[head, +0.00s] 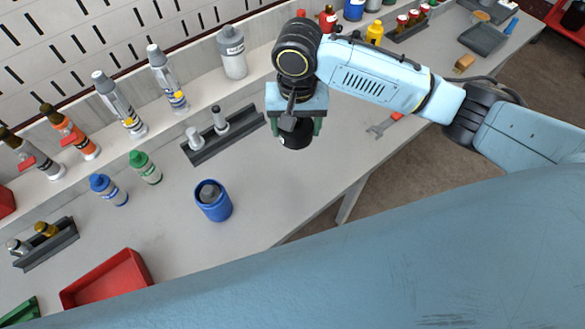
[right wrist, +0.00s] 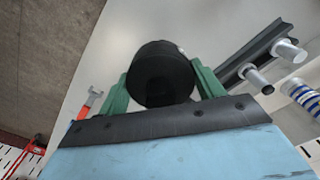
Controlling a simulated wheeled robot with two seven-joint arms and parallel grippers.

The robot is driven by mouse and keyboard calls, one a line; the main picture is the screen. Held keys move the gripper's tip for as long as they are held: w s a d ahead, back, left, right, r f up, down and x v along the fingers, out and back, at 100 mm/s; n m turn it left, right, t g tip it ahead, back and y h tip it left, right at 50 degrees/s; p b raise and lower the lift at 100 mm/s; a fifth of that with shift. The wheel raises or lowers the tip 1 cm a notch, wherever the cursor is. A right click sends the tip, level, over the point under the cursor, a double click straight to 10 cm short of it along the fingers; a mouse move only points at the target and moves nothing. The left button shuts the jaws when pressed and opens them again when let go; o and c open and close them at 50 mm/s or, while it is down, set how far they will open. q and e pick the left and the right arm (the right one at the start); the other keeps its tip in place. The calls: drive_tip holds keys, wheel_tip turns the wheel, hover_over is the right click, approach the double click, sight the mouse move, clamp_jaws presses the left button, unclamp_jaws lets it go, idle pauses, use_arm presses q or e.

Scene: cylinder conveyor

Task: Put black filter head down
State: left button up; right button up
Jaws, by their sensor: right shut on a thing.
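My right gripper (head: 299,122) is shut on a black cylindrical filter (head: 294,139), held at the bench (head: 330,167). The filter's lower end shows below the fingers in the head view; I cannot tell whether it touches the bench. In the right wrist view the black filter (right wrist: 163,75) sits between the two green fingers of my right gripper (right wrist: 162,88), with a small white mark on its side. My left gripper is not in view.
A dark grey rack (head: 224,137) with two grey cylinders stands left of the gripper. A blue container (head: 213,203) stands nearer the front. A wrench (head: 383,126) lies to the right. Bottles line the back; a red tray (head: 107,282) is front left. Bench between the blue container and gripper is clear.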

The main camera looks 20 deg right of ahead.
sight(287, 133)
drive_tip(key=shift+m, duration=0.9)
drive_tip(key=f, duration=0.3)
drive_tip(key=s+a+f, duration=0.1)
drive_tip(key=f, duration=0.2)
drive_tip(key=a+f+b, duration=0.1)
drive_tip(key=f, duration=0.2)
drive_tip(key=shift+s+a, duration=0.25)
drive_tip(key=shift+s, duration=0.05)
drive_tip(key=shift+f+b, duration=0.55)
drive_tip(key=shift+f, duration=1.85)
drive_tip(key=o, duration=1.4)
drive_tip(key=shift+f, duration=0.1)
wheel_tip(287, 133, up, 12)
drive_tip(key=p, duration=0.3)
drive_tip(key=shift+r, duration=0.2)
